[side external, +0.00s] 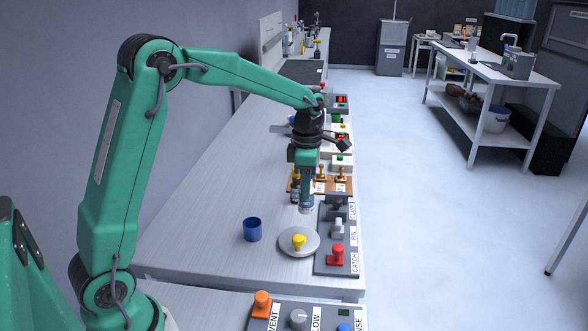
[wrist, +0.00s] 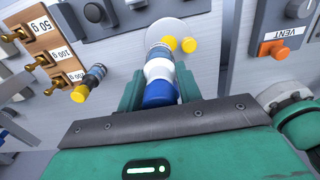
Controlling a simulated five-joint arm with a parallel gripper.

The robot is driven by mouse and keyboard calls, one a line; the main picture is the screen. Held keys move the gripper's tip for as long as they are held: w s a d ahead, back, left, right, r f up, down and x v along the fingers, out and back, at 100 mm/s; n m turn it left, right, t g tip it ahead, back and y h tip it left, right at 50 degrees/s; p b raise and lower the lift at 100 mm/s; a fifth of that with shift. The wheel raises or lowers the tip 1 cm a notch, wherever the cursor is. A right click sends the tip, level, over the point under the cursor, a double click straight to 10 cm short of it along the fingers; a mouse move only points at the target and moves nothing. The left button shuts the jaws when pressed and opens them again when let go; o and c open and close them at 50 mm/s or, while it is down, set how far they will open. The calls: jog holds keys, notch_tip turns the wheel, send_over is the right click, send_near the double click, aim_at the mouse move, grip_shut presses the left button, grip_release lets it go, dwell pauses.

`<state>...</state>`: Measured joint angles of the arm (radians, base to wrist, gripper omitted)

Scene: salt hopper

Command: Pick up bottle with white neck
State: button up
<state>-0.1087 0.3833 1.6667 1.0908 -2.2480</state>
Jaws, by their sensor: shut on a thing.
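My gripper (side external: 306,198) points down above the bench and is shut on a bottle. In the wrist view the bottle (wrist: 159,72) sits between the two green fingers, with a blue part, a white band and a grey-blue end. In the side view only a small pale and blue part of the bottle (side external: 306,208) shows below the fingers. I cannot tell from these views whether it touches the bench. A second bottle with a yellow cap (wrist: 80,93) stands apart, to the left in the wrist view.
A grey switch panel (side external: 325,262) is close on the right. A wooden weight rack (side external: 345,187) is behind. The bench's left part is clear.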

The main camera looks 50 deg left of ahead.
jog(key=shift+s+d+r, duration=0.1)
jog(key=shift+d+r, duration=0.05)
jog(key=shift+d, duration=0.15)
dwell(0.5)
